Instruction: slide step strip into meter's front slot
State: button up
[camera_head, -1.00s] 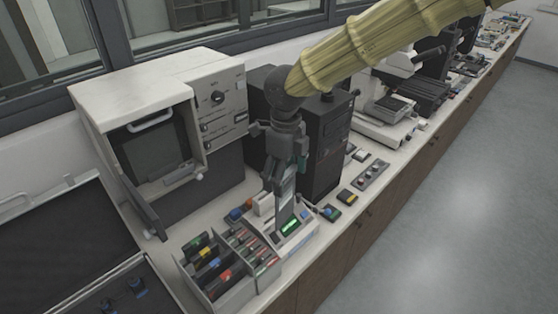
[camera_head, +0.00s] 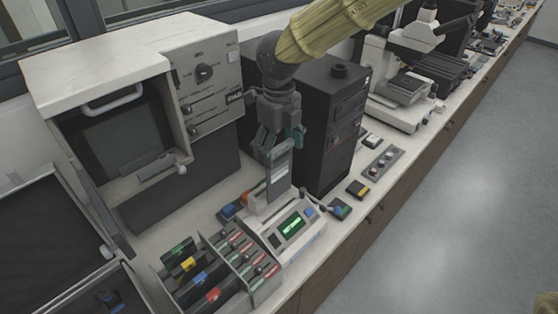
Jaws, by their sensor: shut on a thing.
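The meter (camera_head: 291,229) is a white box with a lit green display, standing on the counter near its front edge. My gripper (camera_head: 278,145) is above and behind the meter, pointing down. It is shut on the step strip (camera_head: 279,174), a grey flat piece held upright. The strip's lower end is close to the rear of the meter; I cannot tell whether they touch. The front slot cannot be made out in this view.
A divided rack (camera_head: 219,269) with several coloured-tab pieces stands directly left of the meter. A white open-fronted machine (camera_head: 130,99) is behind at left, and a black tower (camera_head: 328,125) stands behind at right.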

aim_at(278, 177)
jog(key=shift+f+b, duration=0.3)
jog(key=shift+f, duration=0.45)
jog(key=shift+s+f+b, duration=0.15)
jog(key=shift+f+b, duration=0.15)
jog(key=shift+b, duration=0.1)
jog(key=shift+f+b, duration=1.3)
jog(key=shift+f, duration=0.1)
jog(key=shift+p, duration=0.55)
jog(key=shift+f, duration=0.2)
jog(key=shift+f+b, duration=0.3)
jog(key=shift+f, duration=1.55)
